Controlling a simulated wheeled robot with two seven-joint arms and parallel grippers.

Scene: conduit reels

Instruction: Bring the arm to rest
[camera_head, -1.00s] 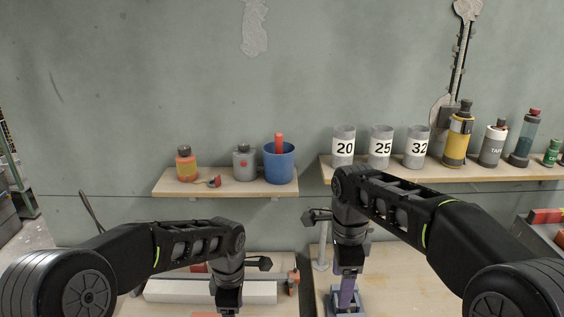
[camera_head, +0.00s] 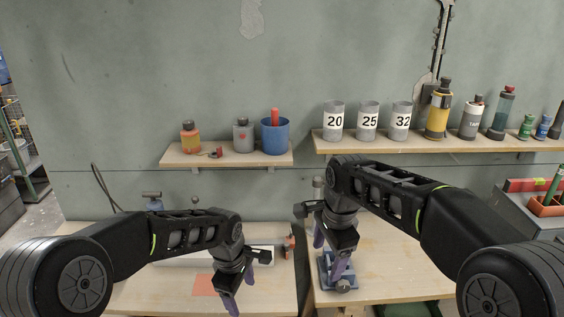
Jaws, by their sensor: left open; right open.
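My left gripper (camera_head: 240,296) hangs over the left bench, pointing down, with purple fingers apart and nothing seen between them. An orange-red patch (camera_head: 204,285) lies on the bench to its left. My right gripper (camera_head: 328,258) points down over the left edge of the right bench, its purple fingers apart and empty. A blue-grey fixture (camera_head: 325,280) stands on that bench below and partly behind it; I cannot tell whether they touch. Both arms are bent, reaching in from the lower corners.
Wall shelves hold a blue cup (camera_head: 275,136), small bottles and grey cups marked 20 (camera_head: 333,122), 25 (camera_head: 367,122) and 32 (camera_head: 401,122). A long white bar (camera_head: 205,257) lies behind my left arm. The right bench (camera_head: 400,270) has bare room.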

